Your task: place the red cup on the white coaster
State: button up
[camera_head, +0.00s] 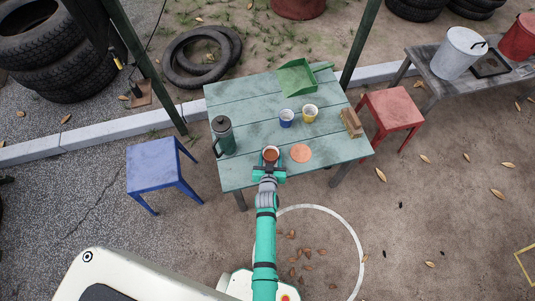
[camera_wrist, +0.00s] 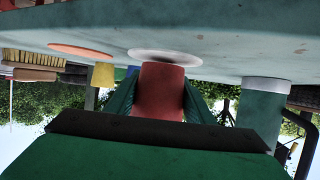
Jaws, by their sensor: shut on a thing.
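The red cup (camera_head: 270,154) is between the jaws of my gripper (camera_head: 269,168) at the near edge of the green table. In the wrist view, which shows the scene upside down, the red cup (camera_wrist: 162,90) is held between the green fingers of my gripper (camera_wrist: 158,103). The white coaster (camera_wrist: 165,55) lies on the table right at the cup's base. I cannot tell whether the cup touches it. In the head view the cup and gripper mostly hide the coaster. An orange coaster (camera_head: 301,153) lies just right of the cup.
A blue cup (camera_head: 286,118) and a yellow cup (camera_head: 310,113) stand behind. A dark green flask (camera_head: 223,135) stands at left, a brush (camera_head: 351,122) at right, a green dustpan (camera_head: 297,78) at the back. Stools, blue (camera_head: 153,164) and red (camera_head: 393,108), flank the table (camera_head: 250,100).

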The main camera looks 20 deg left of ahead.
jog(key=shift+f, duration=0.35)
jog(key=shift+f, duration=0.15)
jog(key=o, duration=1.2)
jog(key=shift+c, duration=0.2)
